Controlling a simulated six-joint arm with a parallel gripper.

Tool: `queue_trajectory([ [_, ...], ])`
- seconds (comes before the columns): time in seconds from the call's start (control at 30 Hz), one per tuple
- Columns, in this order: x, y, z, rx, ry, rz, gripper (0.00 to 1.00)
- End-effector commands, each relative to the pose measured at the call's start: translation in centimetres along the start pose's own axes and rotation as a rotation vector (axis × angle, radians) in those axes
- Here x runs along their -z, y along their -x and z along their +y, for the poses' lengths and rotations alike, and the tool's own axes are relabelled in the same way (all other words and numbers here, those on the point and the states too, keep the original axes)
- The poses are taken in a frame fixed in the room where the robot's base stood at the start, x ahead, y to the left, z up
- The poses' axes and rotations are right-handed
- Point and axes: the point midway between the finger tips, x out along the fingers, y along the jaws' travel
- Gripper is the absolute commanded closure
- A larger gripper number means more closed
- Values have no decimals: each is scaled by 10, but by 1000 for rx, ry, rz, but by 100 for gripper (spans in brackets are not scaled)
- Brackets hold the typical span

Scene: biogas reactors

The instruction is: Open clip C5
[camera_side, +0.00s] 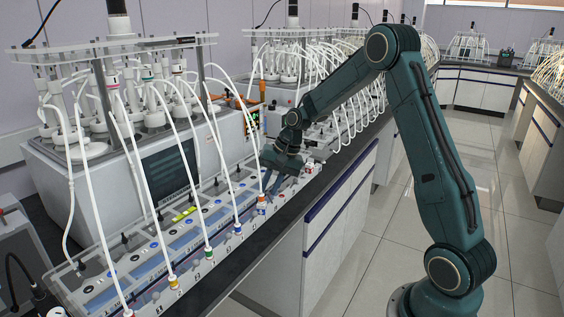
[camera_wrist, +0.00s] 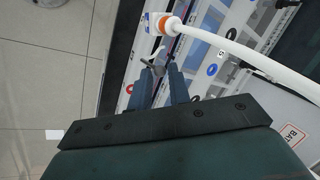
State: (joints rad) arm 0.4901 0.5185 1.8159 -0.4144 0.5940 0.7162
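My gripper (camera_side: 267,184) is low over the front strip of the long panel, just behind the orange-collared tube end (camera_side: 262,205). In the wrist view my gripper (camera_wrist: 160,76) has two blue-grey fingers standing apart with a gap between them. A small pale clip-like piece (camera_wrist: 149,61) shows just beyond the fingertips; I cannot tell whether they touch it or whether it is open. The orange-collared tube end (camera_wrist: 168,25) is just beyond it, with a white tube curving right. No label C5 is readable, and in the side view my gripper hides the clip there.
More tube ends with blue (camera_side: 238,230), green (camera_side: 208,253), yellow (camera_side: 172,282) and red collars line the panel's front. White tubes arch from the reactor rack (camera_side: 118,45) down to them. A grey unit with a dark screen (camera_side: 170,172) stands behind. The aisle floor (camera_side: 375,245) is clear.

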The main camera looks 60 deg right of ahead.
Motion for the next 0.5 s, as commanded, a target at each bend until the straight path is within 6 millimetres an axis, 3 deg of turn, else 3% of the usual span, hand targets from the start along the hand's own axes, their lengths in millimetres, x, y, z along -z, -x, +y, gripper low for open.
queue_trajectory([
  [0.1, 0, 0, 0, 0, 0, 0, 100],
  [0.5, -1, 1, 2, 21, 3, 15, 100],
])
